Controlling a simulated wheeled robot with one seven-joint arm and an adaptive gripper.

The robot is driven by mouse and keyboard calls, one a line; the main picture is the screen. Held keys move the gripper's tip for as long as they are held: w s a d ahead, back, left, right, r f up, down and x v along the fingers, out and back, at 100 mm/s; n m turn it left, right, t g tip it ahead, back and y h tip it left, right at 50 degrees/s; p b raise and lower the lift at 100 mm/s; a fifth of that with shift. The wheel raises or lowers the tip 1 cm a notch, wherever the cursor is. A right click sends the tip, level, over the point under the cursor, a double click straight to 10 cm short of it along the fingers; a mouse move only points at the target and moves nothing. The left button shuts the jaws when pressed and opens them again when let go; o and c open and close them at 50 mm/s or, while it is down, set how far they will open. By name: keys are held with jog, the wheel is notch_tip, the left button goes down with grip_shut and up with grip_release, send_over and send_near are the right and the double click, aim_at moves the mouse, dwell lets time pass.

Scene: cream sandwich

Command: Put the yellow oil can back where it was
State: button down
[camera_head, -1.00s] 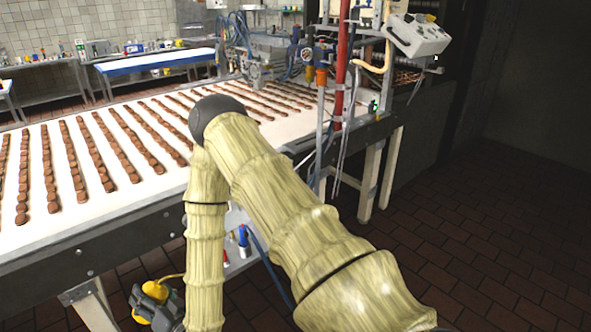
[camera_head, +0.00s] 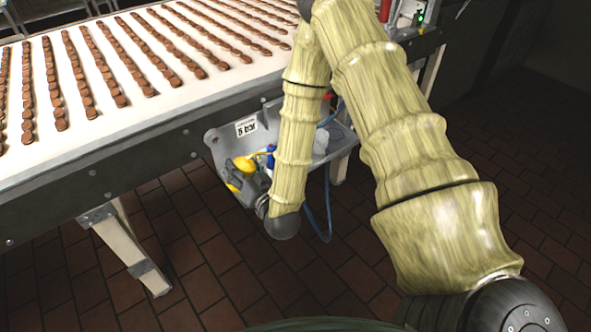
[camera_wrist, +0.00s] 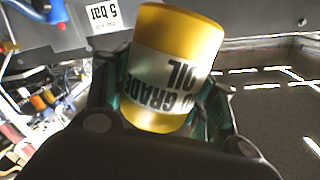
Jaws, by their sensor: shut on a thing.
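The yellow oil can (camera_wrist: 176,27) fills the middle of the wrist view, its pale label reading "GRADE OIL" upside down. My gripper (camera_wrist: 160,98) is shut on it, with a dark finger on each side of the can. In the head view the yellow can (camera_head: 233,187) shows only in part at my gripper (camera_head: 240,182), beside the grey shelf under the conveyor. My arm and gripper hide much of it. I cannot tell whether the can touches the shelf.
The grey shelf (camera_head: 221,142) bears a "5 bar" label (camera_head: 246,127). A blue bottle (camera_head: 270,156) and a white object (camera_head: 320,141) are near my arm. The conveyor (camera_head: 120,128) with rows of brown sweets stands above. A blue hose (camera_head: 328,205) hangs to the right.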

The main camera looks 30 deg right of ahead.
jog(key=w+d+f+n+g+h+b, duration=0.1)
jog(key=d+f+n+b, duration=0.1)
jog(key=d+f+b, duration=0.6)
jog(key=w+d+f+n+h+b, duration=0.1)
jog(key=d+f+b, duration=0.3)
jog(key=d+b, duration=0.75)
jog(key=w+d, duration=0.2)
jog(key=w, duration=0.2)
jog(key=w+d+f, duration=0.1)
jog(key=w+d, duration=0.2)
jog(key=w, duration=0.1)
jog(key=w+d+b, duration=0.1)
jog(key=w+d, duration=0.2)
jog(key=w, duration=0.1)
jog(key=shift+w+d+f, duration=0.2)
jog(key=shift+w+f, duration=0.05)
jog(key=shift+w, duration=0.15)
jog(key=shift+f+b, duration=0.3)
jog(key=shift+f, duration=1.45)
jog(key=shift+f, duration=0.1)
jog(key=c, duration=0.5)
grip_release()
